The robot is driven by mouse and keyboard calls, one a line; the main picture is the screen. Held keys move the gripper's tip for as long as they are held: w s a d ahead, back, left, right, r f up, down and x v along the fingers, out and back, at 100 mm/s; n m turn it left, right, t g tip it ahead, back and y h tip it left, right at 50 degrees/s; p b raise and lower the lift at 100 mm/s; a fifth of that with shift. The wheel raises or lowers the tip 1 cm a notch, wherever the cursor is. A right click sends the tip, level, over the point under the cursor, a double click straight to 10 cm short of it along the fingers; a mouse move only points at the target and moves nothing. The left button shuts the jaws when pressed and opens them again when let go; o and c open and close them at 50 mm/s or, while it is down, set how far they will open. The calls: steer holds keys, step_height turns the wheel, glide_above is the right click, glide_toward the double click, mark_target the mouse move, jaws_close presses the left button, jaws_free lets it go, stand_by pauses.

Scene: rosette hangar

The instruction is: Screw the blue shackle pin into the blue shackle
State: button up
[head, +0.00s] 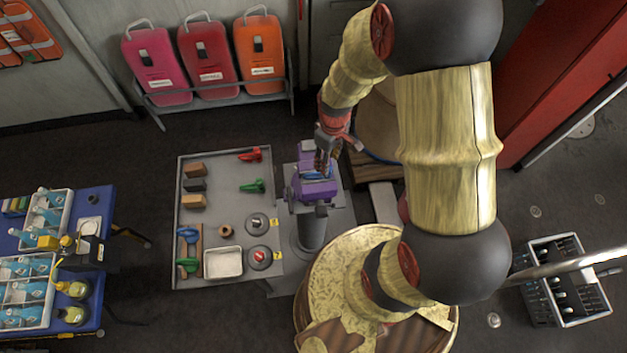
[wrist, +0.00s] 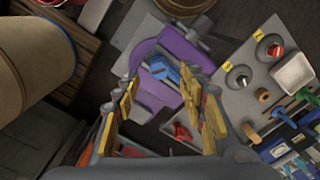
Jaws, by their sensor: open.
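A blue shackle (head: 318,174) sits in the jaws of a purple vise (head: 314,190) on a grey stand. In the wrist view the blue shackle (wrist: 164,70) lies in the purple vise (wrist: 190,52), just beyond the fingertips. My gripper (head: 325,160) is above the vise, close to the shackle; in the wrist view my gripper (wrist: 160,88) is open, its yellow-padded fingers apart with nothing clearly between them. A blue piece (head: 187,234), possibly the shackle pin, is on a wooden rack at the bench's left. Whether a pin is in the shackle cannot be told.
The grey bench (head: 225,170) holds red (head: 250,155) and green (head: 252,186) pieces, wooden blocks, a white tray (head: 223,262) and two round discs with knobs. A blue table (head: 92,260) with bottles stands left. A round wooden piece is right of the vise.

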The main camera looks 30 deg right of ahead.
steer(key=n, duration=0.9)
steer(key=shift+f, duration=0.1)
steer(key=shift+w+f+b, duration=0.1)
steer(key=shift+f+b, duration=0.55)
steer(key=shift+f, duration=0.25)
steer(key=shift+f, duration=0.1)
steer(key=shift+f+b, duration=0.75)
steer(key=shift+f, duration=0.2)
steer(key=c, duration=0.3)
